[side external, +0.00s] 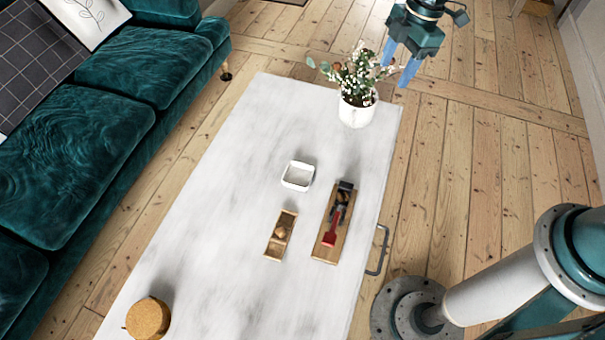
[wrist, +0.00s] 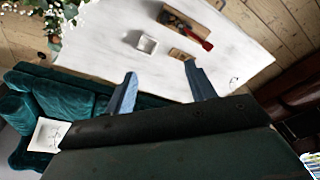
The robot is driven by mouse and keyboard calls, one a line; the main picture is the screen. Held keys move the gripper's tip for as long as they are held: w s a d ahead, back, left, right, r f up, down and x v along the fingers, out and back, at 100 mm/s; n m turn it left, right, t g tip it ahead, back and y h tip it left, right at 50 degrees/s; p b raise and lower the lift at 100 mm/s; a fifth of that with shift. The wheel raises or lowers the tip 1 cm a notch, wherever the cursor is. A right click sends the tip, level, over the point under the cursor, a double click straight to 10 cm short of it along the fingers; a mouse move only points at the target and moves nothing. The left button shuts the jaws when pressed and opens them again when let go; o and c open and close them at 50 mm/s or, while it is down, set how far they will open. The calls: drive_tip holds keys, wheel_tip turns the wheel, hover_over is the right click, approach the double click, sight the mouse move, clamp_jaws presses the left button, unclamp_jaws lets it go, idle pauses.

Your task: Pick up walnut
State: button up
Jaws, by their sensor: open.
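A small round brown thing that looks like the walnut (side external: 281,232) lies in a narrow wooden tray (side external: 272,252) on the white table. In the wrist view the narrow tray (wrist: 178,54) shows just beyond the right finger, but the walnut is too small to make out. My gripper (side external: 397,66) is open and empty, high up near the potted plant, well away from the walnut. Its two blue fingers (wrist: 160,70) stand apart in the wrist view.
A white square bowl (side external: 298,176) and a wooden board (side external: 322,252) with a red-handled tool (side external: 331,234) sit beside the tray. A white plant pot (side external: 357,112) stands at the table's far end, a cork-coloured round thing (side external: 148,318) at the near end. A teal sofa (side external: 75,160) lies left.

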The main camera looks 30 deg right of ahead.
drive_tip(key=a+f+n+g, duration=0.1)
drive_tip(key=f+n, duration=0.3)
drive_tip(key=f, duration=1)
drive_tip(key=a+f+n+g+y, duration=0.1)
drive_tip(key=a+f+n, duration=0.3)
drive_tip(key=f, duration=1)
drive_tip(key=shift+f+n+g, duration=0.2)
drive_tip(key=shift+n+g, duration=0.3)
drive_tip(key=shift+f, duration=0.1)
hover_over(344, 193)
drive_tip(key=w+d, duration=0.1)
drive_tip(key=d, duration=0.1)
drive_tip(key=f, duration=0.6)
drive_tip(key=shift+w+d+f, duration=0.1)
drive_tip(key=shift+w+f, duration=0.1)
drive_tip(key=shift+f, duration=0.1)
drive_tip(key=shift+s+a+f, duration=0.15)
drive_tip(key=shift+a+f, duration=0.05)
drive_tip(key=shift+f, duration=0.35)
drive_tip(key=shift+x, duration=2.6)
drive_tip(key=shift+a, duration=0.15)
